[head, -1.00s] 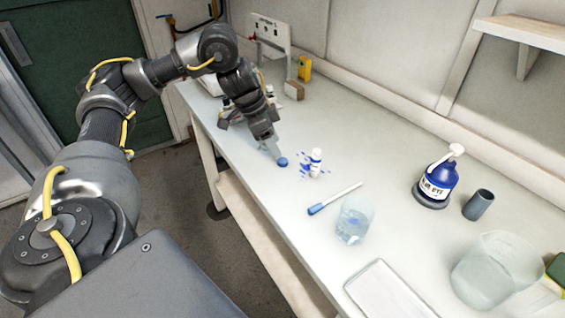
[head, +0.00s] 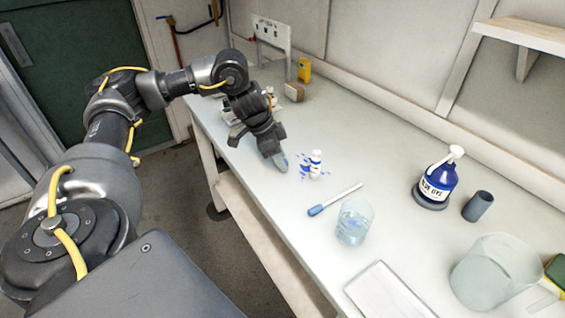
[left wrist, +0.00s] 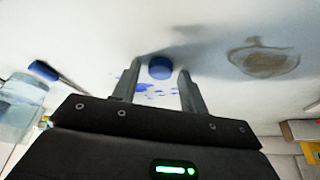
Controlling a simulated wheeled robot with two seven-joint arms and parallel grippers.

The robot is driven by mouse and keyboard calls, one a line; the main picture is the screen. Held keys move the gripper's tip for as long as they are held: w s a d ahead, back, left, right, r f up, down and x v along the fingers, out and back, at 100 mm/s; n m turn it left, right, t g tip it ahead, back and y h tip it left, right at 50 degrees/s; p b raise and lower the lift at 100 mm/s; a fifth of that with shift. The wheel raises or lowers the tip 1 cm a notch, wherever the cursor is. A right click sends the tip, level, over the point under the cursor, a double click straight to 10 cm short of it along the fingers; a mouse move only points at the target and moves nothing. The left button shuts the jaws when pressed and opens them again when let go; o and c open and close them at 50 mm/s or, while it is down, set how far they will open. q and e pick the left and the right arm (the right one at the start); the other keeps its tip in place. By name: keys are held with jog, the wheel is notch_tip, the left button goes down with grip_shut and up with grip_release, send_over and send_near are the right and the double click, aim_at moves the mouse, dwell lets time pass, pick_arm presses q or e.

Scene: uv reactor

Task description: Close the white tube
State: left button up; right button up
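The white tube (head: 316,165) stands upright on the bench in the head view, with a blue band around it and blue splashes beside it. I cannot make out its top clearly, and I cannot pick it out in the left wrist view. A round blue cap (left wrist: 160,67) lies on the bench in the left wrist view, between the tips of my left gripper (left wrist: 160,76). The fingers are spread, with a gap on each side of the cap. In the head view my left gripper (head: 279,162) is low over the bench, left of the tube, and hides the cap.
A blue-tipped pipette (head: 335,199), a beaker (head: 353,222) and a white tray (head: 388,292) are nearer. A blue dye bottle (head: 437,184), a grey cup (head: 478,206) and a large beaker (head: 496,272) stand to the right. A yellow object (head: 304,69) is at the back.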

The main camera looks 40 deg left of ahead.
pick_arm(q)
jog(key=c, duration=0.8)
jog(key=shift+r, duration=0.45)
jog(key=v, duration=0.3)
jog(key=shift+d+r, duration=0.15)
jog(key=shift+r, duration=0.25)
jog(key=s+a+r+p, duration=0.2)
jog(key=s, duration=0.2)
jog(key=s+a+r+p, duration=0.2)
jog(key=s+r, duration=0.1)
jog(key=s+a+r+p, duration=0.2)
jog(key=s+r, duration=0.1)
jog(key=s, duration=0.1)
jog(key=shift+s+r, duration=0.25)
jog(key=shift+s, duration=0.05)
jog(key=shift+w, duration=0.1)
